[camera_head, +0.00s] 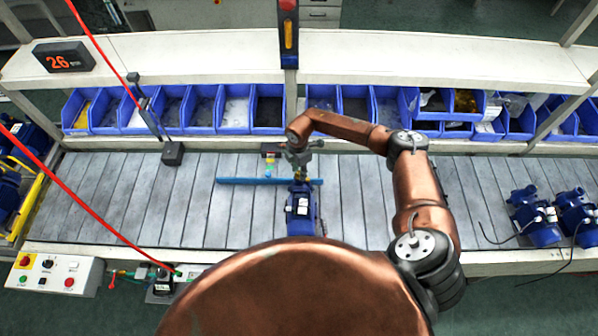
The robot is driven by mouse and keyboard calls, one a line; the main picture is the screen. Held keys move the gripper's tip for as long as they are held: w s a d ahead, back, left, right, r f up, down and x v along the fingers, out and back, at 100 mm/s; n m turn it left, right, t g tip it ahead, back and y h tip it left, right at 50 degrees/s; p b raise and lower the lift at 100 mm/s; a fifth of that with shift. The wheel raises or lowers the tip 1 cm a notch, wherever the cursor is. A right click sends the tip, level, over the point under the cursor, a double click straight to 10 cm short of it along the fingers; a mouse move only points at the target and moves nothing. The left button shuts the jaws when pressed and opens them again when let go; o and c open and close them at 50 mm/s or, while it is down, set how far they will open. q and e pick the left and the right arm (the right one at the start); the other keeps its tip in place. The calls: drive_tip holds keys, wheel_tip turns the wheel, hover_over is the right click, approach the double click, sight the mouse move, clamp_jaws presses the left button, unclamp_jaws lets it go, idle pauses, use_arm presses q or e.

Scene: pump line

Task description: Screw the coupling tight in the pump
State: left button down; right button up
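A blue pump (301,212) with a white label stands on the slatted conveyor, just in front of a blue bar lying across it. My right gripper (299,168) points down over the pump's far, upper end. A small yellowish part, which looks like the coupling (299,177), shows at its fingertips, at the top of the pump. The fingers are too small and partly hidden to tell whether they are closed on it or only around it. My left gripper is not in view.
Blue bins (236,108) line the shelf behind the conveyor (120,200). Two more blue pumps (536,215) with black cables stand at the right. A dark sensor post (172,153) stands at the left. A control box (50,273) sits at the front left. Red cables hang at left.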

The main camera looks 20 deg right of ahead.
drive_tip(key=shift+f+n+b, duration=0.1)
drive_tip(key=shift+n+b, duration=0.5)
drive_tip(key=shift+n, duration=1.1)
drive_tip(key=shift+c, duration=0.2)
clamp_jaws()
